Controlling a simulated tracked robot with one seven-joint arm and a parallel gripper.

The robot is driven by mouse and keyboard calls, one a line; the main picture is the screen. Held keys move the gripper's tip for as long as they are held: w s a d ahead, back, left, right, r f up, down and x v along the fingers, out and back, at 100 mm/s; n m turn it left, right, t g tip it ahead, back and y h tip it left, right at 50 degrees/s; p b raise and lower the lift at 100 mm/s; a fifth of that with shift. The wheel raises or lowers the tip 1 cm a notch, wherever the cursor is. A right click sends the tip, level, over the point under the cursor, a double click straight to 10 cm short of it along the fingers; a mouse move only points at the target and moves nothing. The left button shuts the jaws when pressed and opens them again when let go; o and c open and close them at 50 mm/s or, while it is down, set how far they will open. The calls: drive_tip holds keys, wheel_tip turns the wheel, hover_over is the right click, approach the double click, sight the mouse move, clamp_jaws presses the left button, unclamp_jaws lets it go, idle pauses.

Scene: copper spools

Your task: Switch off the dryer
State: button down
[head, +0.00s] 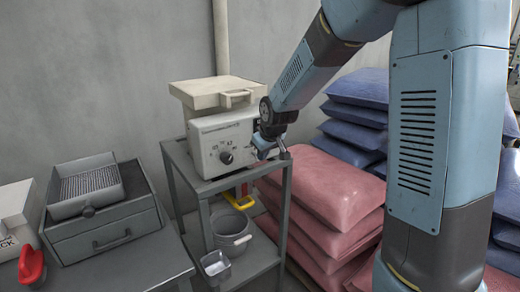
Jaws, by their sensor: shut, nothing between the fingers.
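The dryer (212,141) is a cream box with a dark round knob (226,157) and printed markings on its front face. It stands on top of a grey metal stand. A beige lid or tray with a handle (218,92) sits on top of it. My gripper (264,152) is shut and empty at the dryer's front right, to the right of the knob and apart from it. It hides the right part of the front panel. I cannot tell whether the fingertips touch the dryer. The knob's exact setting is too small to read.
The stand's lower shelf holds a grey pot (231,232) and a small metal tin (215,265). Red sacks (325,190) and blue sacks (357,115) are stacked close on the right. A grey drawer unit (105,225) and a red-handled item (32,265) are on the left table.

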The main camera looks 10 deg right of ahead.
drive_tip(key=shift+s+d+f, duration=0.1)
drive_tip(key=shift+s+f, duration=0.05)
drive_tip(key=shift+f, duration=0.2)
drive_tip(key=shift+r, duration=0.15)
drive_tip(key=shift+r, duration=0.7)
drive_tip(key=shift+r, duration=0.1)
drive_tip(key=s+d+r, duration=0.4)
drive_tip(key=s+r, duration=0.1)
drive_tip(key=s, duration=0.6)
drive_tip(key=shift+d, duration=0.15)
